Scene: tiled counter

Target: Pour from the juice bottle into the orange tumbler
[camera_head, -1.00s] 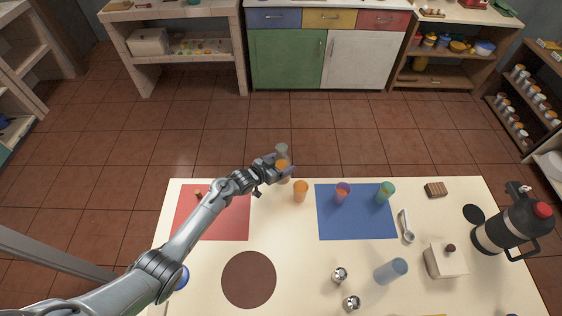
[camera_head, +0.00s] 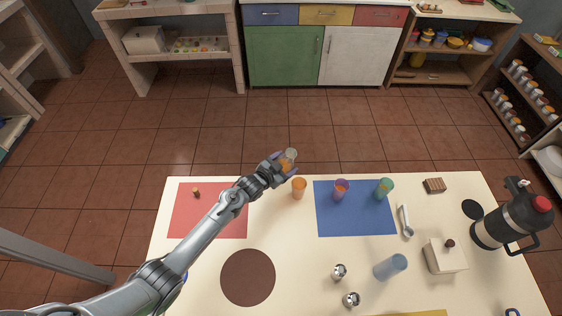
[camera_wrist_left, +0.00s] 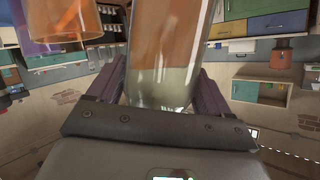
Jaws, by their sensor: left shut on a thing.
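My left gripper (camera_head: 284,162) is shut on the juice bottle (camera_head: 290,156), a clear glass bottle with orange juice in it. It holds the bottle at the far edge of the table, left of and beyond the orange tumbler (camera_head: 299,188). In the left wrist view the bottle (camera_wrist_left: 165,75) stands between the fingers (camera_wrist_left: 165,95), with its upper end out of frame. The orange tumbler (camera_wrist_left: 78,18) shows at upper left there, apart from the bottle. No juice stream is visible. My right gripper is not in view.
A purple tumbler (camera_head: 341,190) and a green tumbler (camera_head: 384,189) stand on the blue mat (camera_head: 355,222). A blue tumbler (camera_head: 390,267) stands nearer. A small cork-like piece (camera_head: 196,192) is on the red mat (camera_head: 200,222). A black jug (camera_head: 508,222) is at right.

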